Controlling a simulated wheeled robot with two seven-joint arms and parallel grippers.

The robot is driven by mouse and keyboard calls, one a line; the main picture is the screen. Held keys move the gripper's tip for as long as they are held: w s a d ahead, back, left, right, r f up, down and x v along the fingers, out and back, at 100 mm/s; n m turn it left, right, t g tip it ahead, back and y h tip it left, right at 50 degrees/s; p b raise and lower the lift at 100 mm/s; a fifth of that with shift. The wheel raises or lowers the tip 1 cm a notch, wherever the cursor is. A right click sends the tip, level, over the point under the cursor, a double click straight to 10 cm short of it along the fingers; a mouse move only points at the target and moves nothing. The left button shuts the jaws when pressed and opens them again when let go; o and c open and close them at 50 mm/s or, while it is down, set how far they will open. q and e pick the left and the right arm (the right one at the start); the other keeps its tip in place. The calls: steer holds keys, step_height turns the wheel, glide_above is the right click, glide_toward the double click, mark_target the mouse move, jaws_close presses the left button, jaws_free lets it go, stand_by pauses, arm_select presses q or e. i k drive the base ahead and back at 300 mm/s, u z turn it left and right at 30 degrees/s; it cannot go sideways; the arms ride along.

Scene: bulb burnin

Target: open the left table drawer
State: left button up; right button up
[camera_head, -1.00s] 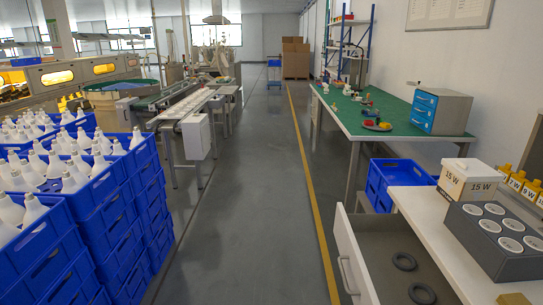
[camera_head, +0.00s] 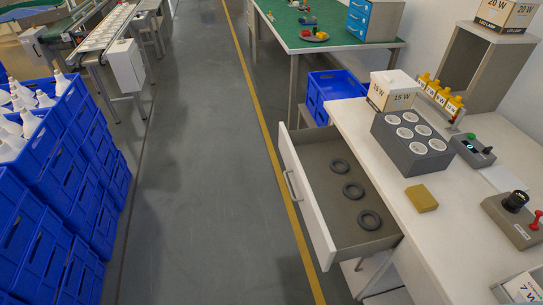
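The table drawer (camera_head: 322,238) is pulled out from the left side of the white table (camera_head: 455,255). Its white front with a metal handle (camera_head: 291,186) faces left over the aisle. Several dark rings lie in a row on the drawer floor, among them a near ring (camera_head: 369,220) and a far ring (camera_head: 340,166). Neither of my grippers shows in the head view, and nothing is seen touching the handle.
On the table are a grey holder (camera_head: 411,157) with several round slots, a 15 W box (camera_head: 391,100), a yellow block (camera_head: 421,198) and small devices. Blue crates (camera_head: 45,205) stand at the left. The grey aisle floor (camera_head: 205,190) is clear.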

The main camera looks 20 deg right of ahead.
mark_target(337, 236)
steer(key=k, duration=1.1)
steer(key=u, duration=0.85)
steer(key=i, duration=1.25)
steer(key=z, duration=0.75)
steer(key=i, duration=0.5)
steer(key=z, duration=0.4)
